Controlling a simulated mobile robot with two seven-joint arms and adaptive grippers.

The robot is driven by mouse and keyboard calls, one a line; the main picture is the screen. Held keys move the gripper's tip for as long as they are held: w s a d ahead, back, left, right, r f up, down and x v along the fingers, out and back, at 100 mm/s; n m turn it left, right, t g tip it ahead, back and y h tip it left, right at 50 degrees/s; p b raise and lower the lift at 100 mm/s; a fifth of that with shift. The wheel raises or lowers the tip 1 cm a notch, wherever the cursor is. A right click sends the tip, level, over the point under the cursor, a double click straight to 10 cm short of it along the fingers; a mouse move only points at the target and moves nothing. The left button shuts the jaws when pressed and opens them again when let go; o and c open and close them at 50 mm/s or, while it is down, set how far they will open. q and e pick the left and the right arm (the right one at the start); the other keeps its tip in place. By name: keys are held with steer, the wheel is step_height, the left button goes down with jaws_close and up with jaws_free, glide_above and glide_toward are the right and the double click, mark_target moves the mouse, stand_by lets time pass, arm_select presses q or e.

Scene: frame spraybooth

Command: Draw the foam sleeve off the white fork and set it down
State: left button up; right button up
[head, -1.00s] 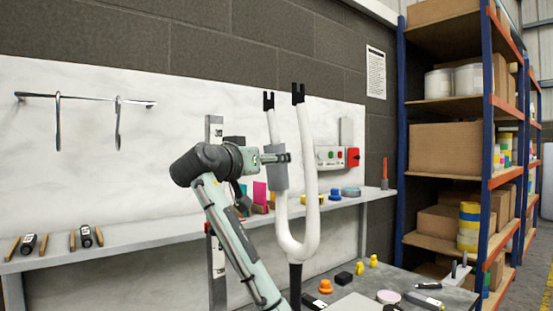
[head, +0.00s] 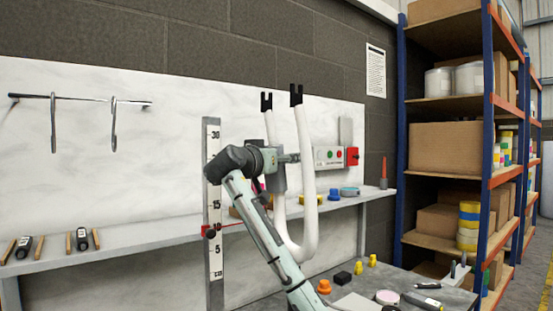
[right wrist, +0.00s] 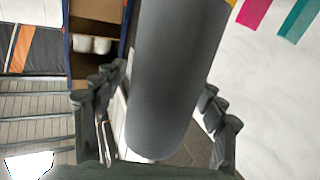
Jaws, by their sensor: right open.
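The white fork (head: 309,190) is a tall U of tube standing upright, with dark slotted tips on its two prongs. The grey foam sleeve (head: 279,181) is around the left prong below its tip, partly hidden behind my arm. My right gripper (head: 290,158) is at the sleeve's height. In the right wrist view the sleeve (right wrist: 178,75) fills the middle as a grey cylinder. The fingers of my right gripper (right wrist: 162,88) stand open on either side of it, with gaps showing. My left gripper is out of view.
A wall shelf (head: 120,243) with small tools and coloured items runs behind the fork. A vertical scale (head: 214,255) stands left of my arm. A control box with a red switch (head: 352,157) is behind right. The bench (head: 455,298) at lower right holds small parts.

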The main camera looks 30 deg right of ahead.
mark_target(272, 123)
steer(key=shift+c, duration=0.2)
steer(key=c, duration=1.4)
steer(key=shift+r, duration=0.15)
steer(key=shift+a+r+p, duration=0.25)
steer(key=shift+r+p, duration=0.45)
steer(key=shift+r, duration=0.3)
steer(key=shift+a+r+p, duration=0.2)
steer(key=shift+r+p, duration=0.5)
steer(key=shift+r, duration=0.25)
steer(key=shift+c, duration=0.4)
steer(key=shift+r, duration=0.15)
steer(key=shift+a+r+p, duration=0.25)
steer(key=shift+r+p, duration=0.45)
steer(key=shift+r, duration=0.15)
steer(key=shift+a+r+p, duration=0.3)
steer(key=shift+r, duration=0.65)
steer(key=shift+a+r, duration=0.1)
steer(key=shift+r, duration=0.2)
